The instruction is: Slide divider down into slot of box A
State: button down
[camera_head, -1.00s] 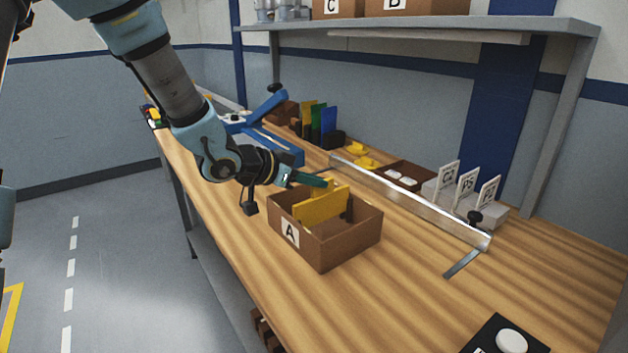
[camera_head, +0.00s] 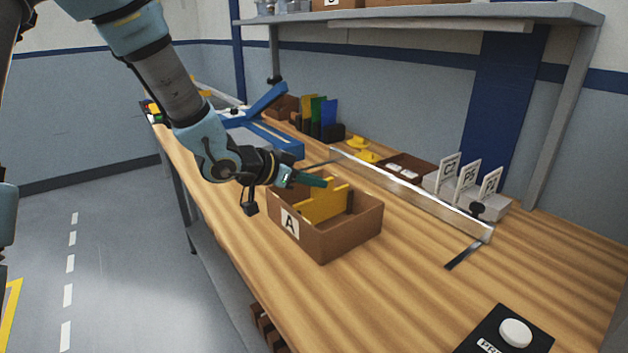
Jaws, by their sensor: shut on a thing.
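Box A (camera_head: 343,240) is a brown open-top box with a white "A" label, standing on the wooden bench. A yellow divider (camera_head: 325,205) is upright inside the box, mostly below the rim with its top edge showing above it.
A clear rail (camera_head: 410,193) runs along the bench behind the box. Behind it are a brown tray (camera_head: 408,168) and label stands (camera_head: 467,185). Coloured panels (camera_head: 318,117) stand farther back. A black plate with a white button (camera_head: 515,333) is at front right. The bench right of the box is clear.

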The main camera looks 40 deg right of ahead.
jog(key=shift+f, duration=0.35)
jog(key=c, duration=0.9)
grip_release()
jog(key=shift+o, duration=0.2)
jog(key=v, duration=1.1)
